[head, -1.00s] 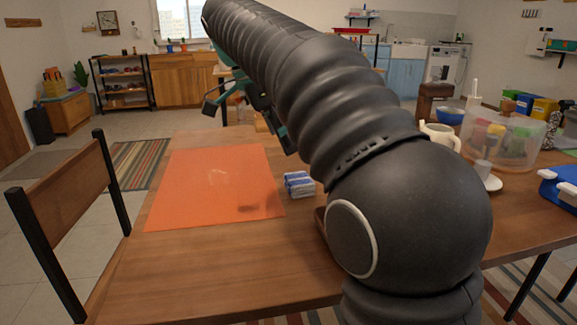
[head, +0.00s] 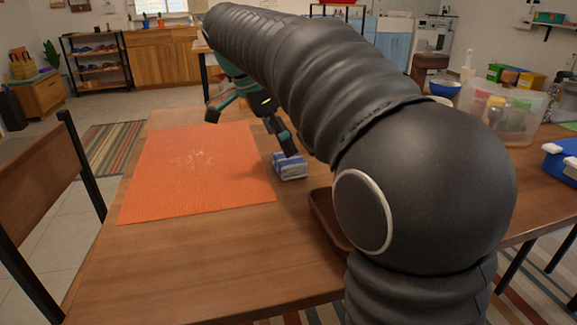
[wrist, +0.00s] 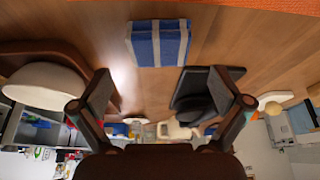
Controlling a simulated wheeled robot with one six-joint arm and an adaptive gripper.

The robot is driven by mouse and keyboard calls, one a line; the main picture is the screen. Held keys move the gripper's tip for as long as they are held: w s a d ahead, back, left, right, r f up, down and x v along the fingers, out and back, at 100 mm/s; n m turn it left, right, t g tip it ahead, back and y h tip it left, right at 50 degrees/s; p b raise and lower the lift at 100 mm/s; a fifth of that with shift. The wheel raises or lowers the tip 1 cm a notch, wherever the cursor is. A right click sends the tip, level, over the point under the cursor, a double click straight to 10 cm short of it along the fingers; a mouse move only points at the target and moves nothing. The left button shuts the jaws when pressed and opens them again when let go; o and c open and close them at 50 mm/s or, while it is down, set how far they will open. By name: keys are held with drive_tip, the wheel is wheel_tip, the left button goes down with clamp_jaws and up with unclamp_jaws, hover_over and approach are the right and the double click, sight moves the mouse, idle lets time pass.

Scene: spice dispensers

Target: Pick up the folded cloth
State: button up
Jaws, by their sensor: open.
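The folded cloth (head: 291,167) is a small blue-and-white striped block lying on the wooden table, just right of the orange mat. It also shows in the wrist view (wrist: 159,43), at the top centre, beyond the fingertips and between their two lines. My gripper (head: 251,131) is open and empty, its fingers spread wide. In the head view one finger tip appears right at the cloth's far upper edge; I cannot tell whether it touches. The other finger is over the mat's far part. Both fingers show in the wrist view (wrist: 160,104).
The orange mat (head: 200,175) covers the table's left part, with pale crumbs on it. A brown tray (head: 325,215) lies right of the cloth, partly behind my arm. A clear container (head: 510,112) and a blue-and-white box (head: 562,165) stand farther right. The front table is clear.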

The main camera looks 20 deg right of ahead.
sight(289, 164)
drive_tip(key=b+x, duration=0.1)
drive_tip(key=x, duration=0.4)
drive_tip(key=shift+a, duration=0.1)
drive_tip(key=c, duration=0.9)
